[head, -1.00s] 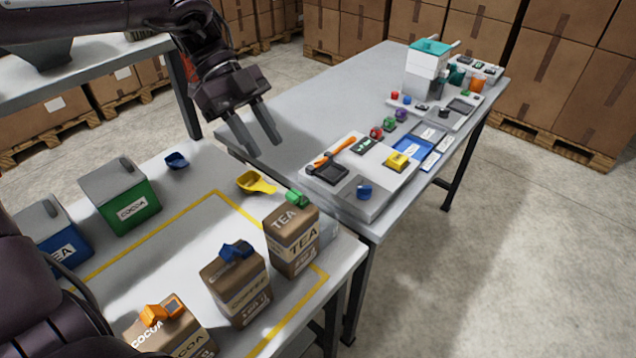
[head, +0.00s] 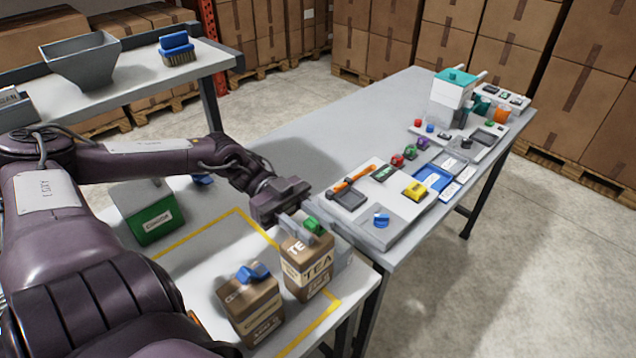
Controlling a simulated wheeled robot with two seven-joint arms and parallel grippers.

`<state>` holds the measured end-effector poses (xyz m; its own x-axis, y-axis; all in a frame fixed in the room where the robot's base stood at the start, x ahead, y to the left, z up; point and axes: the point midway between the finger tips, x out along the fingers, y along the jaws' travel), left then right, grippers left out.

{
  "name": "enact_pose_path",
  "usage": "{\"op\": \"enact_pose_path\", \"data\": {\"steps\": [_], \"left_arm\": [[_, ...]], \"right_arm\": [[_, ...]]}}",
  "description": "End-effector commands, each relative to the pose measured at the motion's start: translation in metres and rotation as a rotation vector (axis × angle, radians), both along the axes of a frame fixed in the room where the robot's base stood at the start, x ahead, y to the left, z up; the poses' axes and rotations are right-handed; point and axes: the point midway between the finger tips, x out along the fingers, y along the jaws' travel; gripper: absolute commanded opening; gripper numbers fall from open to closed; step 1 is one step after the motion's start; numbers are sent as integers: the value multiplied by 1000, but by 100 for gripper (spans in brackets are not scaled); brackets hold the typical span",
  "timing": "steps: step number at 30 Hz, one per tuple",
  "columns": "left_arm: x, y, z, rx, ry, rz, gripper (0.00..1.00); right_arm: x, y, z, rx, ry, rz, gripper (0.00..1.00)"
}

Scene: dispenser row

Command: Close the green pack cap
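The pack with the green cap is a brown TEA pack (head: 308,270), standing upright at the right corner of the near table. Its green cap (head: 314,226) sits on the top and looks tilted up; its hinge side is unclear. My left gripper (head: 297,224) is low over the top of this pack, with its grey fingers just left of the green cap. The fingers partly hide the pack's top. I cannot tell whether they touch the cap or how far apart they are. My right gripper is not in view.
A brown pack with a blue cap (head: 252,305) stands just left of the TEA pack. A green cocoa box (head: 155,222) is behind my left arm. A grey tray (head: 385,228) with small parts lies on the far table. A shelf (head: 140,85) holds a grey hopper and a brush.

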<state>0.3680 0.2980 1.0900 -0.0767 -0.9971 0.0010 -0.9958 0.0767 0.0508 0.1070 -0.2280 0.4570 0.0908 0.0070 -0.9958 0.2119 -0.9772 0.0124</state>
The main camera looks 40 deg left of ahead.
Motion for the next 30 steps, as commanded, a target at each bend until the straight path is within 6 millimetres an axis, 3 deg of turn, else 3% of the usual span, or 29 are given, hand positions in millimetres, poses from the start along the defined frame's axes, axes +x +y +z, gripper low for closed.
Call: {"op": "enact_pose_path", "data": {"steps": [4,13,21,30], "left_arm": [[-1,-13,0,-1,0,0,34],[-1,-16,-1,1,0,2,34],[-1,-16,0,1,0,1,0],[0,-16,0,3,31,1,0]], "right_arm": [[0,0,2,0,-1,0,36],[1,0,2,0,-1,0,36],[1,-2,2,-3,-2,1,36],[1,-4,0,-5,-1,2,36]]}}
